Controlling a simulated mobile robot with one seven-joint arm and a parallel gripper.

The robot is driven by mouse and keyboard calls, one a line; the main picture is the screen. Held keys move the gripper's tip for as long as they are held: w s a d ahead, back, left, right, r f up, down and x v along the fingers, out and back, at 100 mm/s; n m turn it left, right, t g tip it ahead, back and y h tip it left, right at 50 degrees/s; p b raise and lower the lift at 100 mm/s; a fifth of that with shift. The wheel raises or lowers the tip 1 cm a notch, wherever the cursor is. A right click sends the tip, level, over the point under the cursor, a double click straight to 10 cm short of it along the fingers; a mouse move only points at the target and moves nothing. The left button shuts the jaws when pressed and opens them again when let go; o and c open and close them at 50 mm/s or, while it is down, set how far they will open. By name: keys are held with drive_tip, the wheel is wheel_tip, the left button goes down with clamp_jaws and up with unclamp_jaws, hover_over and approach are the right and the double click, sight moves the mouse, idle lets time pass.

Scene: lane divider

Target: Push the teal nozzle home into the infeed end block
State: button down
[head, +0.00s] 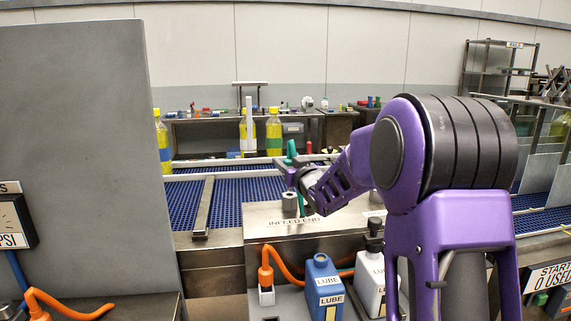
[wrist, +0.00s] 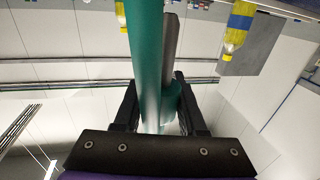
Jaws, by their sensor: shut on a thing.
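The teal nozzle (head: 291,150) stands up above the infeed end block, with its lower part hidden by my gripper (head: 293,175) in the head view. In the wrist view the teal nozzle (wrist: 146,60) runs between the two dark fingers of my gripper (wrist: 157,105), which is shut on it. The infeed end block (head: 262,213) is a grey metal block lettered INFEED END. A short grey cylindrical fitting (head: 290,200) stands on its top, just below and left of my gripper. I cannot tell whether the nozzle touches the block.
Blue conveyor belting (head: 250,195) with a metal divider bar (head: 204,207) lies behind and left. Yellow bottles (head: 273,130) stand beyond it. A blue LUBE bottle (head: 324,285), a white one (head: 370,280) and an orange hose (head: 285,268) sit in front. A tall grey panel (head: 75,130) blocks the left.

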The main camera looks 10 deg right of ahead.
drive_tip(key=shift+f, duration=1.25)
drive_tip(key=shift+r, duration=0.1)
drive_tip(key=shift+r+p, duration=0.35)
drive_tip(key=shift+r, duration=0.55)
drive_tip(key=shift+b, duration=0.5)
idle(1.2)
drive_tip(key=shift+f, duration=1)
drive_tip(key=shift+c, duration=2)
unclamp_jaws()
drive_tip(key=shift+s, duration=0.1)
